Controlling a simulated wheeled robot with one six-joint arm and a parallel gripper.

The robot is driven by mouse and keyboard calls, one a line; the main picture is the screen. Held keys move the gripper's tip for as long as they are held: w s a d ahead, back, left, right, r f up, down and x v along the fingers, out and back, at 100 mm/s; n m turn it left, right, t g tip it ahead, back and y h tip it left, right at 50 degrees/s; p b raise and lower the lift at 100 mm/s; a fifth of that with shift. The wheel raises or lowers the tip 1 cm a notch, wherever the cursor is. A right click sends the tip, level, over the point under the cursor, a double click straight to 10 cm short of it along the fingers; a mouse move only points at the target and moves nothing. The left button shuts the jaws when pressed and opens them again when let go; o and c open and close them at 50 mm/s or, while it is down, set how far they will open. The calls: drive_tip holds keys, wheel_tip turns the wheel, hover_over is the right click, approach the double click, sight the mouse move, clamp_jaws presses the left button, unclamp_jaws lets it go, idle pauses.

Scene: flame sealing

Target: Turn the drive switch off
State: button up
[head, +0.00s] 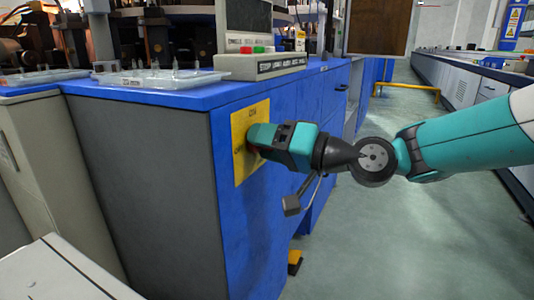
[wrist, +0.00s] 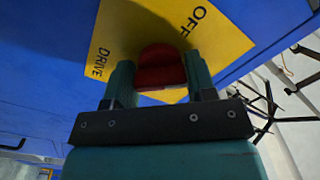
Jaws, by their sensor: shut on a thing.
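The drive switch is a red knob (wrist: 161,72) on a yellow plate (wrist: 222,40) with the words "OFF" and "DRIVE", seen in the wrist view. The plate (head: 239,166) also shows in the head view on the side of the blue cabinet. My gripper (wrist: 160,82) is shut on the red knob, with one teal finger on each side of it. In the head view my gripper (head: 258,139) reaches the plate from the right and hides most of the knob. The knob's exact pointing direction is hard to tell.
The blue cabinet (head: 165,97) carries a control box (head: 262,65) with a green and a red button, and clear trays (head: 158,80). A yellow low rail (head: 408,88) stands behind. The floor aisle (head: 390,230) at the right is clear.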

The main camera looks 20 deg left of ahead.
drive_tip(key=n+b, duration=0.1)
drive_tip(key=n, duration=0.1)
drive_tip(key=n+b, duration=0.1)
drive_tip(key=b, duration=0.1)
drive_tip(key=n+b, duration=0.1)
drive_tip(key=n, duration=0.1)
drive_tip(key=shift+f+n+b, duration=0.3)
drive_tip(key=shift+r+n+b, duration=0.15)
drive_tip(key=shift+n+b, duration=1.45)
drive_tip(key=shift+n, duration=0.3)
drive_tip(key=shift+r, duration=0.1)
drive_tip(key=o, duration=0.9)
drive_tip(key=shift+o, duration=0.2)
drive_tip(key=s+d+p, duration=0.1)
drive_tip(key=d+p, duration=0.3)
drive_tip(key=d, duration=1.3)
drive_tip(key=shift+s+d, duration=0.2)
